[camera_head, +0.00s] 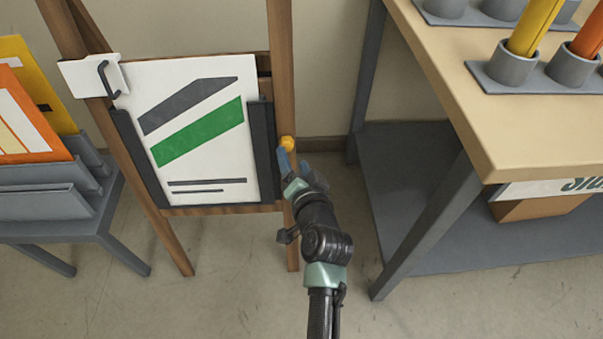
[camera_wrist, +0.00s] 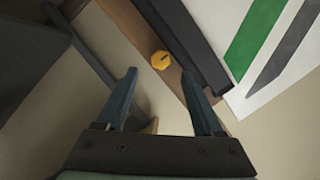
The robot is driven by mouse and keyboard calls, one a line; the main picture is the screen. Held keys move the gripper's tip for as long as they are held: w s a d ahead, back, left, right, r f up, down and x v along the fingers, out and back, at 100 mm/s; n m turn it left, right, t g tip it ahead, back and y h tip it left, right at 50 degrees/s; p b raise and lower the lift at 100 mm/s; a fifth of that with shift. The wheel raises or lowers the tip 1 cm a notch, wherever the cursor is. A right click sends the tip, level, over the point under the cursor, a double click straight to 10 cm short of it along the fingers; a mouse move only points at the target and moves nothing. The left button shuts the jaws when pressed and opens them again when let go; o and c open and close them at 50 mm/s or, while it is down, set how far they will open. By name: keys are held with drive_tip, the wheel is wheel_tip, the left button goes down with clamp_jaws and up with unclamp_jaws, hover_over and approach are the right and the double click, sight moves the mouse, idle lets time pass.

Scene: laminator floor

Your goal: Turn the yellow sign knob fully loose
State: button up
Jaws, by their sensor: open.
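The yellow knob (camera_head: 287,143) sits on the right wooden leg of the sign easel, beside the dark holder at the sign's right edge. In the wrist view the knob (camera_wrist: 161,60) is six-sided with a dark mark on its face. My gripper (camera_head: 286,160) is just below the knob in the head view. In the wrist view my gripper (camera_wrist: 159,74) is open and empty, its two blue-grey fingers pointing toward the knob. The knob lies beyond the fingertips, roughly midway between them. The sign (camera_head: 195,125) is a white board with grey and green stripes, standing in the holder.
A workbench (camera_head: 455,75) with a lower shelf (camera_head: 400,180) stands close on the right. It carries grey cups with coloured tubes. A grey rack (camera_head: 50,200) with orange and yellow boards stands at the left. The wooden easel leg (camera_head: 282,70) runs up behind the knob.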

drive_tip(key=p+v, duration=0.1)
drive_tip(key=v, duration=0.6)
drive_tip(key=shift+s+p, duration=0.2)
drive_tip(key=shift+p, duration=0.1)
drive_tip(key=shift+r, duration=0.1)
drive_tip(key=w+a+r+n+t, duration=0.1)
drive_tip(key=w+r+n+t, duration=0.15)
drive_tip(key=r, duration=1.15)
drive_tip(key=w+r+n+t, duration=0.1)
drive_tip(key=r+n+t, duration=0.15)
drive_tip(key=r, duration=1.15)
drive_tip(key=s+a+r+n+t+h, duration=0.1)
drive_tip(key=s+r+t, duration=0.3)
drive_tip(key=r, duration=0.5)
drive_tip(key=s+r+t+h, duration=0.1)
drive_tip(key=s+r, duration=0.5)
drive_tip(key=r, duration=0.3)
drive_tip(key=s+a+r+n+t+h, duration=0.1)
drive_tip(key=s+r+t, duration=0.3)
drive_tip(key=r, duration=0.6)
wheel_tip(320, 180, up, 31)
drive_tip(key=g+p, duration=0.1)
drive_tip(key=p, duration=3)
drive_tip(key=shift+s+d+p, duration=0.15)
drive_tip(key=shift+s+p, duration=0.2)
drive_tip(key=shift+s, duration=0.1)
